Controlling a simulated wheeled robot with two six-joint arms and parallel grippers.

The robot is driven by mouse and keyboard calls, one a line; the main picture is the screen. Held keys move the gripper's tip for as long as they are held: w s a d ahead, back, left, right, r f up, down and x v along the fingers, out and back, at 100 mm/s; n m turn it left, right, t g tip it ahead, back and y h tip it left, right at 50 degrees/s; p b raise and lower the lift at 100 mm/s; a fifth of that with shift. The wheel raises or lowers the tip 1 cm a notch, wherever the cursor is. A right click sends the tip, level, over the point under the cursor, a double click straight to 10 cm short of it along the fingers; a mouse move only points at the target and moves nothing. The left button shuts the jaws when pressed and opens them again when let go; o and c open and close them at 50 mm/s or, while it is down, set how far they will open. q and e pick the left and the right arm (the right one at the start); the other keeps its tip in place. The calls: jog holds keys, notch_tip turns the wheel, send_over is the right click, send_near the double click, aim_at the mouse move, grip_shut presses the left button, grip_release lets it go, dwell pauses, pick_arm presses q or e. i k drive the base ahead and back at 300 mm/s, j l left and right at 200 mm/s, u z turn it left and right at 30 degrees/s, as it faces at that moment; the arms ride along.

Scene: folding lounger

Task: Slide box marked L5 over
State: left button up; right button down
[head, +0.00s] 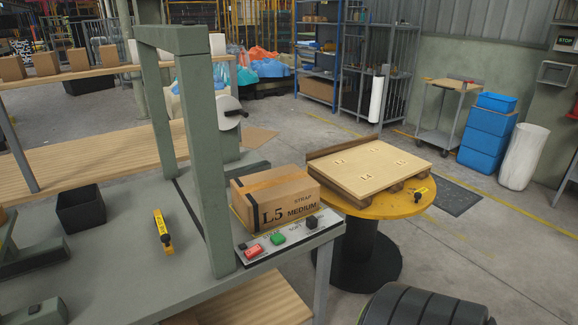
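The cardboard box marked L5 (274,198) is closed and has "L5", "STRAP" and "MEDIUM" printed on its near side. It sits flat at the right end of the grey workbench (120,262), just right of the upright grey frame (207,165). A dark band runs over the box. A wooden board (368,167) with small labelled squares, one reading L4, lies on the round yellow table (395,206) to the right. The box is close to this table's left side. Neither gripper is in view.
A control panel with red and green buttons (278,238) lines the bench edge in front of the box. A yellow-and-black tool (162,230) and a black bin (81,210) sit on the bench. Another small tool (420,194) lies on the yellow table.

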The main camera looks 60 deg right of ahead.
aim_at(263, 200)
jog(key=l, duration=0.45)
jog(key=k+l+u, duration=0.15)
jog(key=l, duration=0.7)
jog(key=k+l+u, duration=0.1)
jog(key=l, duration=0.3)
jog(key=k+l, duration=0.1)
jog(key=l, duration=0.3)
jog(key=k+l+u, duration=0.15)
jog(key=l, duration=0.25)
